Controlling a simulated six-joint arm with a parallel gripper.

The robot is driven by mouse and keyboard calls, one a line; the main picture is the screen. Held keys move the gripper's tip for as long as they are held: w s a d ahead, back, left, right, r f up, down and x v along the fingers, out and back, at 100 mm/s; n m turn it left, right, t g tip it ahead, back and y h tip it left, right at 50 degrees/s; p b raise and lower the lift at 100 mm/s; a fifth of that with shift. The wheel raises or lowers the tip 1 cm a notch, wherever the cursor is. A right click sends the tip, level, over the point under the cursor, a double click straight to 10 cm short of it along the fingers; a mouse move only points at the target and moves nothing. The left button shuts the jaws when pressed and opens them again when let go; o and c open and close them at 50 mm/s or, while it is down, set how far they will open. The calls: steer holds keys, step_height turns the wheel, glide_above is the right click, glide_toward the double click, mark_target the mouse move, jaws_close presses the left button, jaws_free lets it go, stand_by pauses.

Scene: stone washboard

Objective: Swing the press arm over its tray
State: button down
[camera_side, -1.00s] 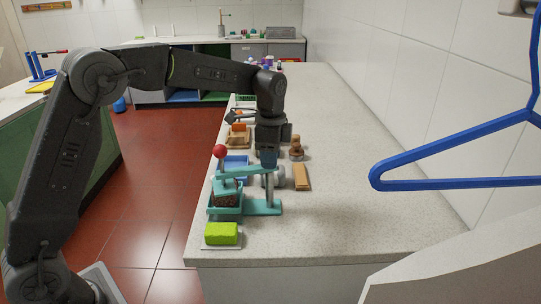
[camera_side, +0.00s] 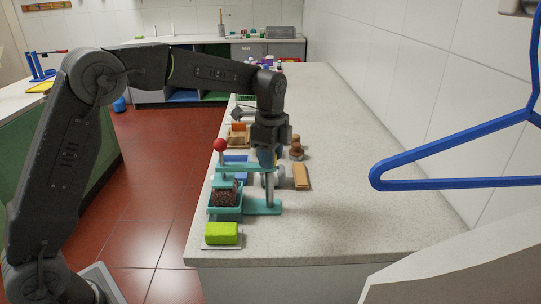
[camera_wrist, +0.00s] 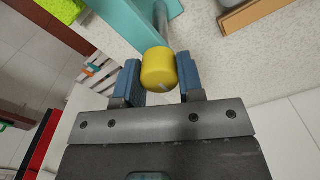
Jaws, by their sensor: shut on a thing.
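The teal press stands near the front of the stone counter. Its press arm (camera_side: 238,167) carries a red ball knob (camera_side: 219,145) and lies just behind the tray (camera_side: 226,214), not squarely over it. The teal tray holds dark brown granules. My gripper (camera_side: 267,158) is at the right end of the arm, by the grey post (camera_side: 270,188). In the wrist view, my gripper (camera_wrist: 158,78) has its blue fingers on either side of a yellow knob (camera_wrist: 158,66). The side view hides this knob. A teal part of the press (camera_wrist: 140,20) shows above it.
A green block (camera_side: 221,233) on a white plate sits in front of the tray. A blue tray (camera_side: 236,159) is behind the press. A wooden block (camera_side: 302,177) and a brown stamp-like piece (camera_side: 296,153) stand right.

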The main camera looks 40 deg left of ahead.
steer(key=c, duration=0.7)
jaws_free()
steer(key=shift+c, duration=0.2)
steer(key=shift+r, duration=0.15)
step_height(320, 180, up, 14)
steer(key=shift+f, duration=0.2)
steer(key=shift+s, duration=0.1)
